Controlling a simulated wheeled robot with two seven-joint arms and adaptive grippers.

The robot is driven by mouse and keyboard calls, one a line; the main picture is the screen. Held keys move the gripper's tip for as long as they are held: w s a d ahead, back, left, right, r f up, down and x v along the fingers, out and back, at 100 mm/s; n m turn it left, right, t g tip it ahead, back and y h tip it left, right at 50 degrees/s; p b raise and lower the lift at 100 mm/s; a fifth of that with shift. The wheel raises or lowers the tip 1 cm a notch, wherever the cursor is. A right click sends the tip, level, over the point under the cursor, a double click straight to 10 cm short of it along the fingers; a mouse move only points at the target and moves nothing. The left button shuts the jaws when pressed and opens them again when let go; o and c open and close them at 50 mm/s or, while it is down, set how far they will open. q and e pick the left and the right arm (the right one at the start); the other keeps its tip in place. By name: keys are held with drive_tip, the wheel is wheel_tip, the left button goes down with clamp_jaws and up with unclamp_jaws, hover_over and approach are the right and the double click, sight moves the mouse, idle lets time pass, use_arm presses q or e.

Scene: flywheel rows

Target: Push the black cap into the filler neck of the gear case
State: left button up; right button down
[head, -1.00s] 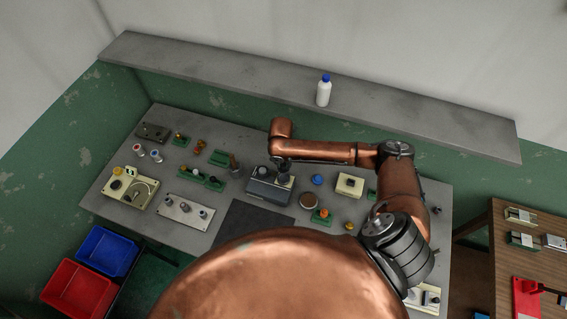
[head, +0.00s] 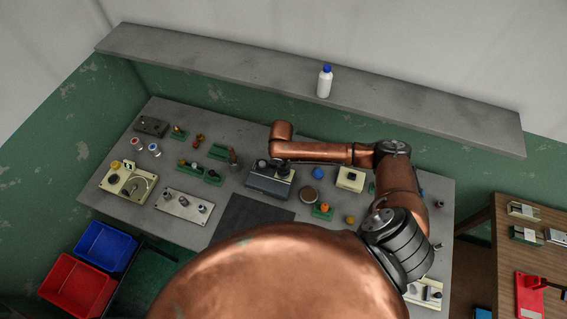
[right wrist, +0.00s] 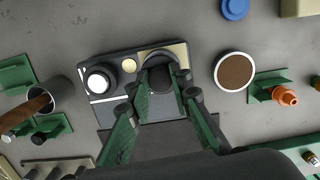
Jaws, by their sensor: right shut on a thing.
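The gear case (head: 268,186) is a dark grey box near the middle of the bench. In the right wrist view its top (right wrist: 101,111) carries a white-ringed round fitting, a small brass button and a beige plate. My right gripper (right wrist: 163,82) is over the beige plate end, with its green fingers shut on the black cap (right wrist: 158,76). The filler neck is mostly hidden under the cap and fingers. I cannot tell whether the cap touches it. In the head view my right gripper (head: 283,168) is small and partly hidden by my arm. My left gripper is not in view.
A brown-topped round part (right wrist: 234,71), a blue disc (right wrist: 234,8) and an orange part in a green holder (right wrist: 284,95) lie right of the case. A grey cup (right wrist: 50,101) stands left. A dark mat (head: 250,219) lies in front; a shelf (head: 220,75) runs behind.

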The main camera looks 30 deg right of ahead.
drive_tip(key=shift+p, duration=0.5)
idle(0.9)
drive_tip(key=shift+p, duration=0.3)
drive_tip(key=shift+p, duration=0.35)
idle(0.5)
drive_tip(key=shift+f+b, duration=0.7)
drive_tip(key=shift+f, duration=0.55)
drive_tip(key=shift+r, duration=0.2)
drive_tip(key=shift+r+p, duration=0.8)
drive_tip(key=shift+p, duration=0.3)
drive_tip(key=shift+p, duration=0.75)
idle(1.2)
drive_tip(key=shift+f+b, duration=0.4)
drive_tip(key=shift+f, duration=0.4)
